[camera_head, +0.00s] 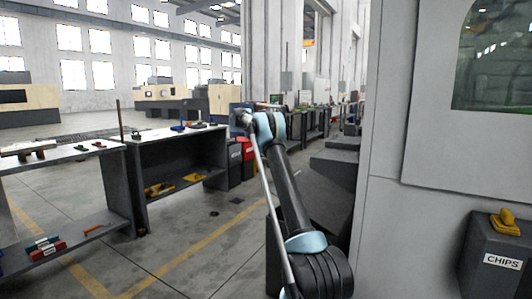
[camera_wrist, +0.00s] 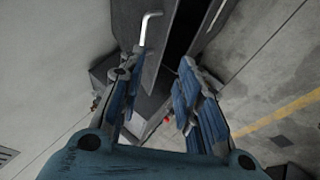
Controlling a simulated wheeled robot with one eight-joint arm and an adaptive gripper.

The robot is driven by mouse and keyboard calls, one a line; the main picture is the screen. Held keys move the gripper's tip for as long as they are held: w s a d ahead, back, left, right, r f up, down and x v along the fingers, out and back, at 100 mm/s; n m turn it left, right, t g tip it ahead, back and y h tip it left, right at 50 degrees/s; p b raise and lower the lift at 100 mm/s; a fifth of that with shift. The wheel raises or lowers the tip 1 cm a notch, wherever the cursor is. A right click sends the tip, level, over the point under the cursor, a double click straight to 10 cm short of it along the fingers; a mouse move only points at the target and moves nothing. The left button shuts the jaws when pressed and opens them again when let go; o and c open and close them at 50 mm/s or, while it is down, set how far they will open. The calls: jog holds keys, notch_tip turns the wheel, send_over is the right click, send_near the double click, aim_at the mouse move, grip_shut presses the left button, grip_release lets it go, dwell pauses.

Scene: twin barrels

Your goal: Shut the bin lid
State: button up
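In the wrist view, my gripper (camera_wrist: 160,72) is open, with its two blue-grey fingers apart and nothing between the tips. Beyond it is a dark grey panel (camera_wrist: 128,25), seemingly the bin lid, with a pale bent handle (camera_wrist: 147,30) near the upper left finger. A dark gap to the panel's right looks like an open bin; a small red spot (camera_wrist: 166,120) shows lower down. In the head view, a dark sloped body (camera_head: 325,195), possibly this bin, stands behind my arm and is partly hidden. My gripper's fingers are not clear there.
A grey bin marked CHIPS (camera_head: 490,255) stands at the lower right with a yellow object (camera_head: 503,222) on top. A large pale machine (camera_head: 400,215) rises beside it. Workbenches (camera_head: 170,135) with tools stand left. Open floor (camera_head: 195,235) with yellow lines lies between.

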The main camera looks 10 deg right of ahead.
jog(key=v, duration=0.7)
jog(key=shift+a+r, duration=0.1)
jog(key=shift+a, duration=0.05)
jog(key=c, duration=0.7)
jog(key=s+d+f+m+y, duration=0.2)
jog(key=d+m, duration=0.1)
jog(key=s+d+f+m+y, duration=0.1)
jog(key=d, duration=0.1)
jog(key=shift+f+m, duration=0.2)
jog(key=shift+m, duration=0.2)
grip_shut()
jog(key=s+d+f+m+t+y, duration=0.1)
jog(key=s+d+f+m+y, duration=0.15)
jog(key=s+m, duration=0.3)
jog(key=s+d+f+m+t+y, duration=0.1)
jog(key=s+f+m+y, duration=0.2)
jog(key=s, duration=0.4)
jog(key=s+d+f+m+t+y, duration=0.1)
jog(key=s+d+m+y, duration=0.15)
jog(key=s+m, duration=0.35)
jog(key=x, duration=0.9)
jog(key=a+x, duration=0.1)
jog(key=x, duration=0.3)
jog(key=shift+a+f, duration=0.1)
jog(key=shift+f, duration=0.15)
